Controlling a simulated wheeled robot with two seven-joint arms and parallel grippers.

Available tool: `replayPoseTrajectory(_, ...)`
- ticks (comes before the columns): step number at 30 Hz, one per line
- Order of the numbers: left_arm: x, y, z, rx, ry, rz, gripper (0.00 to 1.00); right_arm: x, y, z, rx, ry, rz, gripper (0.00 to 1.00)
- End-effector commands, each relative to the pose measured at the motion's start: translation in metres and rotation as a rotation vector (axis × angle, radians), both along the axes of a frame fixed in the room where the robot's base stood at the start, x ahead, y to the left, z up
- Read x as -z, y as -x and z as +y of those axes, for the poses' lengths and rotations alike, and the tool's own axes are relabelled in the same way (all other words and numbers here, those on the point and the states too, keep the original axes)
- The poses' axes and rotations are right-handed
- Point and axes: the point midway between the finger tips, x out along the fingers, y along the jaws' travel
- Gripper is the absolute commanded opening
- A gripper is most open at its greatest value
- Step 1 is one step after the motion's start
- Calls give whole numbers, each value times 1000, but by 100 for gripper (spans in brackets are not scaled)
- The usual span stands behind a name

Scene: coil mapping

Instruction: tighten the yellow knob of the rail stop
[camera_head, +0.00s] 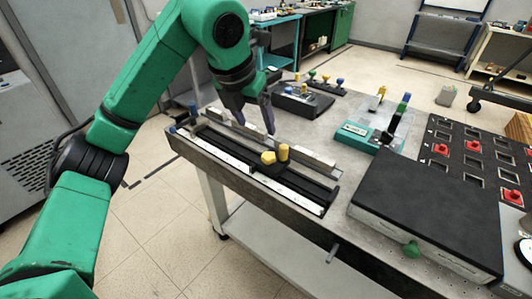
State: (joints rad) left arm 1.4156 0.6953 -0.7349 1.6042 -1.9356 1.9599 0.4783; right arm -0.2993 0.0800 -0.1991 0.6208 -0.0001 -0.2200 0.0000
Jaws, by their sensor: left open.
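The rail stop (274,169) is a dark block on the black rail (305,184) near the table's left side. Two yellow parts stand on it: a low, wide yellow knob (268,157) and a taller yellow post (284,152). I cannot tell from here which of them is the knob that tightens. My left gripper (254,124) comes in from the upper left, with its fingers pointing down. It is open and empty, above and behind the rail, apart from the yellow parts. My right gripper is not in view.
A dark block with coloured knobs (303,101) lies behind the rail. Bare tabletop shows between them.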

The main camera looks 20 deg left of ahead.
Motion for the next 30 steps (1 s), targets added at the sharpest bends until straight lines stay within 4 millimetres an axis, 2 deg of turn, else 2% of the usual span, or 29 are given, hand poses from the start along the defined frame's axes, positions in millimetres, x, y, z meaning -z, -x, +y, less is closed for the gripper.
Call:
replayPoseTrajectory(5, 22, -7, 1, -7, -11, 10, 75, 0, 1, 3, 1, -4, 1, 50)
replayPoseTrajectory(15, 103, -40, -8, -1, -8, 10, 75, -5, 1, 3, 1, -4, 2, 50)
replayPoseTrajectory(18, 120, -47, -10, 0, -7, 7, 75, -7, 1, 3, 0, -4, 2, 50)
replayPoseTrajectory(22, 132, -52, -10, 0, -7, 5, 75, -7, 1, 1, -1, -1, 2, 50)
replayPoseTrajectory(29, 134, -53, -11, 0, -8, 4, 75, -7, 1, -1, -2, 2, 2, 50)
replayPoseTrajectory(30, 134, -53, -11, 0, -8, 4, 68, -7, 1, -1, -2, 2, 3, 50)
